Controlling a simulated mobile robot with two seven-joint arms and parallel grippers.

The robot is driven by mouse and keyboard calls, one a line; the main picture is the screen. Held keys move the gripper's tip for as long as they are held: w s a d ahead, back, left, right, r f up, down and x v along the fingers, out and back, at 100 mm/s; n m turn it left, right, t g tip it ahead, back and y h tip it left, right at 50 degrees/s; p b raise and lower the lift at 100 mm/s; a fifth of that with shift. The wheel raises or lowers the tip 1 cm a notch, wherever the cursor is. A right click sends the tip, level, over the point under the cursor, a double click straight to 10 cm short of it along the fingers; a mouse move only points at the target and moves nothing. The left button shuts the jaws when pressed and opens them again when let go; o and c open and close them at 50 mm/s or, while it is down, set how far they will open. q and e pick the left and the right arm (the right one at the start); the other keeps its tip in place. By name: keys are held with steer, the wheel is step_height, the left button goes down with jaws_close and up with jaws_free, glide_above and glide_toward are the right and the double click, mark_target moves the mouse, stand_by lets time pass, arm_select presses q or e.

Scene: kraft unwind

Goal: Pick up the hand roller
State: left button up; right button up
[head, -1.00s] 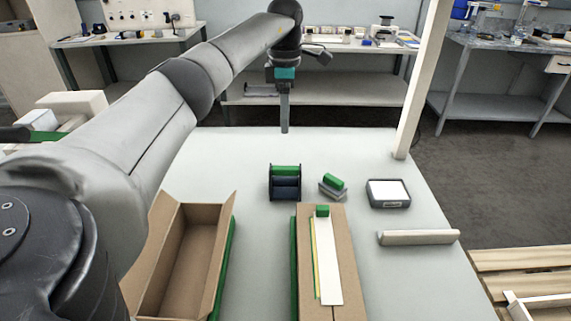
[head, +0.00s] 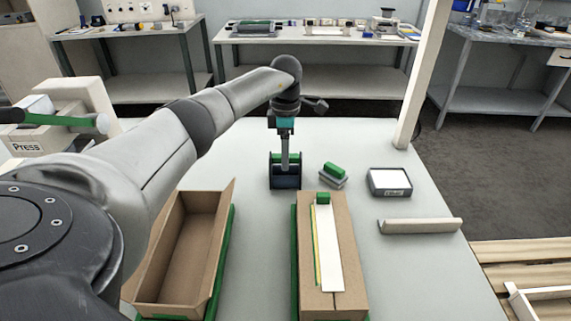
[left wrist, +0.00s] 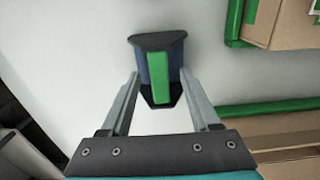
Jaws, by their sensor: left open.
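The hand roller (head: 285,183) appears to be the dark item with a green bar and a dark blue roll between dark end plates. It stands on the pale table beyond the two cartons. In the left wrist view its green bar (left wrist: 160,80) lies between my two fingers. My left gripper (head: 285,166) points straight down over it, open, with one finger on each side of the bar in the wrist view (left wrist: 159,74). Contact cannot be told. The gripper hides part of the roller in the head view. My right gripper is out of view.
An open empty carton (head: 187,245) is at left and a closed carton (head: 350,255) with a white strip is in the middle. A green-and-grey block (head: 333,175), a label box (head: 389,182) and a beige bar (head: 420,226) lie to the right. A white post (head: 424,75) stands behind.

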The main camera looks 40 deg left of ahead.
arm_select(q)
steer(key=shift+f, duration=0.55)
jaws_close()
steer(key=shift+r, duration=0.1)
